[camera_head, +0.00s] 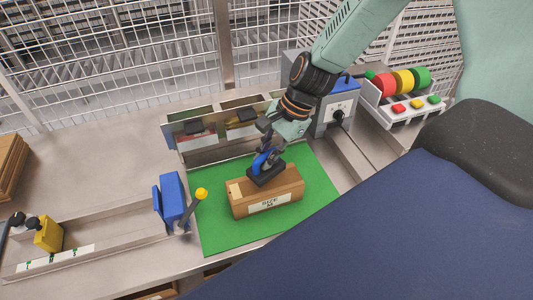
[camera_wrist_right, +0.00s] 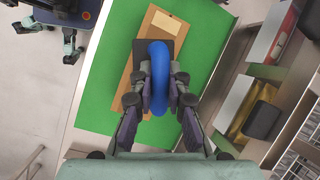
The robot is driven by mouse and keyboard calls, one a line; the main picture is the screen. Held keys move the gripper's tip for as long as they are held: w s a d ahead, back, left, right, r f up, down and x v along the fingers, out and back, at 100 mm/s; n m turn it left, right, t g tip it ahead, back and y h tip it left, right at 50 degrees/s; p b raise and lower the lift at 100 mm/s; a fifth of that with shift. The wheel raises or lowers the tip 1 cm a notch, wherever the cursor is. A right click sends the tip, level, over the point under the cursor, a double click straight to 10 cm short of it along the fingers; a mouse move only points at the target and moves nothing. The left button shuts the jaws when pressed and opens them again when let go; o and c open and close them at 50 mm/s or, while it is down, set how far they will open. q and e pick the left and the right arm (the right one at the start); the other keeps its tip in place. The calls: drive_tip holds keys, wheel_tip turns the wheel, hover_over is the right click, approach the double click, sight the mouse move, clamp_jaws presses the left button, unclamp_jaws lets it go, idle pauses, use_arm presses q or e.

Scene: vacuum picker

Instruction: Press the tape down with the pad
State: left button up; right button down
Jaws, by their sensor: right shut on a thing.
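A brown carton (camera_head: 266,199) lies on a green mat (camera_head: 222,236), with a white label on its front side. A pale tan patch (camera_wrist_right: 169,25) shows on one end of its top, and a slightly darker brown strip that looks like tape (camera_wrist_right: 143,52) runs along the top. My right gripper (camera_head: 266,150) is shut on the blue handle (camera_wrist_right: 159,78) of the pad. The pad's black base (camera_head: 267,174) is over the middle of the carton's top and appears to rest on it; it hides the strip beneath. My left gripper is not in view.
A blue holder (camera_head: 173,199) and a yellow-knobbed lever (camera_head: 201,194) stand left of the mat. A bin rack (camera_head: 207,151) is behind it. A grey box (camera_head: 337,112) and a rack of coloured rolls (camera_head: 402,83) stand back right. The mat's left front is clear.

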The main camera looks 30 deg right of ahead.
drive_tip(key=shift+w+r, duration=0.1)
drive_tip(key=shift+r, duration=0.05)
drive_tip(key=shift+w+b, duration=0.15)
drive_tip(key=shift+b, duration=0.2)
drive_tip(key=shift+w+a+r+b, duration=0.1)
drive_tip(key=shift+w+a+b, duration=0.2)
drive_tip(key=shift+a+b, duration=0.25)
drive_tip(key=shift+w+a+b, duration=0.25)
drive_tip(key=shift+a+b, duration=0.15)
drive_tip(key=shift+b, duration=0.2)
drive_tip(key=a+b, duration=0.1)
drive_tip(key=a+f+b, duration=0.1)
drive_tip(key=a+b, duration=0.2)
drive_tip(key=shift+f, duration=0.4)
drive_tip(key=shift+s+d, duration=0.15)
